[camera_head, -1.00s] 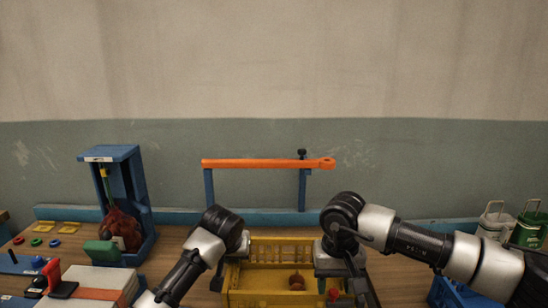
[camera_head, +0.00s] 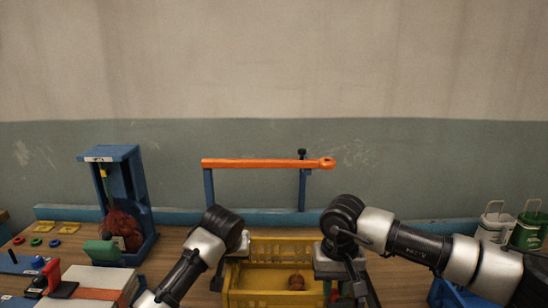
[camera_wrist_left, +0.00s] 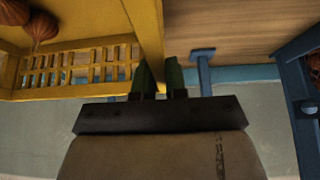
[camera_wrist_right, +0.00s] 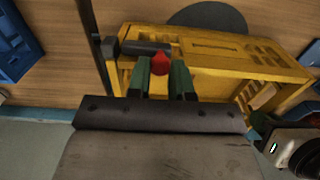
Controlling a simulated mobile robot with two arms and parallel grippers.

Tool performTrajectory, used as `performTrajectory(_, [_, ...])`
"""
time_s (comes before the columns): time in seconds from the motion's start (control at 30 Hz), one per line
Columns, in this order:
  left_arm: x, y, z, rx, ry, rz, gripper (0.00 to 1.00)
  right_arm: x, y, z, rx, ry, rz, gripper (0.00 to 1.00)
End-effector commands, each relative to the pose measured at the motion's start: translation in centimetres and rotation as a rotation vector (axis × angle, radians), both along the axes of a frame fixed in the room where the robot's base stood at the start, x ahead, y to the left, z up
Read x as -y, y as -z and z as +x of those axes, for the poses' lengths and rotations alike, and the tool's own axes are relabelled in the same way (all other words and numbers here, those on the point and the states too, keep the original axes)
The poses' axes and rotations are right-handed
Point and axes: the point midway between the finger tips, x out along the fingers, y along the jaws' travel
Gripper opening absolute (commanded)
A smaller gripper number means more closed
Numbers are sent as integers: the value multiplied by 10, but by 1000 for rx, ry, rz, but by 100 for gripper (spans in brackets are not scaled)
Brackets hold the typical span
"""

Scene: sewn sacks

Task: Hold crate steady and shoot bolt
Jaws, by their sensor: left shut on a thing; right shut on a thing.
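The yellow crate (camera_head: 262,299) stands on the bench, low in the middle of the head view, with a reddish-brown round thing (camera_head: 296,281) inside. My left gripper (camera_wrist_left: 160,75) is shut on the crate's wall, which runs between its green fingers in the left wrist view. My right gripper (camera_wrist_right: 162,78) is at the crate's right side, shut on the red knob (camera_wrist_right: 160,62) of the bolt. The dark bolt rod (camera_wrist_right: 140,47) lies beside the knob against the crate's yellow wall (camera_wrist_right: 215,62). The bolt's far end cannot be made out.
An orange bar (camera_head: 262,163) on blue posts stands behind the crate. A blue stand (camera_head: 125,190) holding a dark red bundle is at left. Boxes and small coloured parts lie at front left. White and green containers (camera_head: 528,228) stand at far right.

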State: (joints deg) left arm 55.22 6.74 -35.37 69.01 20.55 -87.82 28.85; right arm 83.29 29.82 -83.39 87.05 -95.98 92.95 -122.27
Motion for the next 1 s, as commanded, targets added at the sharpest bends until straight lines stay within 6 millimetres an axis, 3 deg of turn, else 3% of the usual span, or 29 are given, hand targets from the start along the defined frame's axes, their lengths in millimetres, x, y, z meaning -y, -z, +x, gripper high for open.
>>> performTrajectory(1.0, [-1, -1, 1, 2, -2, 1, 0, 28, 0, 0, 0, 1, -1, 2])
